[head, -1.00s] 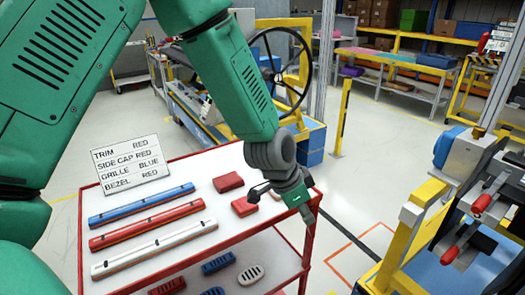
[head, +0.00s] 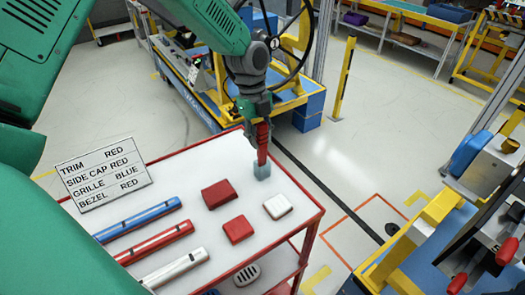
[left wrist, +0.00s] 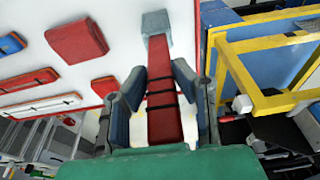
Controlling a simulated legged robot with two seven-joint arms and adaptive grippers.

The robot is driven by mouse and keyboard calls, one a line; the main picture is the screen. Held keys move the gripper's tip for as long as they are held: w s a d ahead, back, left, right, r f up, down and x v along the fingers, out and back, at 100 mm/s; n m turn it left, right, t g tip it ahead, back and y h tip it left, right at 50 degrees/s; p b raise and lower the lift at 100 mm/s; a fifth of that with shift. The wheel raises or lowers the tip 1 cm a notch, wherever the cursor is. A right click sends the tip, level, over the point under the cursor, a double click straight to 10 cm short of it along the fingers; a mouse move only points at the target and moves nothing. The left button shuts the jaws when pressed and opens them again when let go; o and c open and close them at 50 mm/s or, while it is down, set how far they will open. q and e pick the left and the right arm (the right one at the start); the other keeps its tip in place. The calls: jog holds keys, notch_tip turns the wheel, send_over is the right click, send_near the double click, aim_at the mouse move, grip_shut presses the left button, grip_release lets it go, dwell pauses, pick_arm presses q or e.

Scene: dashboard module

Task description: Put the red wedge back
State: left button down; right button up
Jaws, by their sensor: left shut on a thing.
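The red wedge (head: 263,140) is long and narrow and hangs point-down from my left gripper (head: 258,112), at the back right edge of the red-framed table (head: 240,188). In the left wrist view the wedge (left wrist: 163,100) lies between the two fingers of my left gripper (left wrist: 160,85), which is shut on it; dark bands cross it. A pale blue-grey block (head: 262,170) is at the wedge's lower end, and also shows in the left wrist view (left wrist: 155,22). I cannot tell whether the wedge sits in the block or only touches it. My right gripper is not in view.
Red caps (head: 219,194) and a white cap (head: 277,206) lie on the white top. Blue (head: 138,219), red (head: 155,242) and white (head: 176,270) strips lie at the left near a label card (head: 103,174). A yellow fixture (head: 420,225) stands right.

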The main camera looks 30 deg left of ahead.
aim_at(259, 151)
pick_arm(q)
notch_tip(259, 151, down, 5)
jog(key=shift+a+r+p, duration=0.1)
jog(key=shift+r+p, duration=0.1)
jog(key=shift+p, duration=0.1)
jog(key=shift+w+d, duration=0.15)
jog(key=shift+d, duration=0.15)
jog(key=c, duration=1.3)
grip_release()
jog(key=shift+a+f, duration=0.1)
jog(key=shift+a, duration=0.35)
jog(key=shift+a+r, duration=0.15)
jog(key=shift+r, duration=0.15)
jog(key=b+v, duration=0.1)
jog(key=v, duration=1)
jog(key=shift+r, duration=0.2)
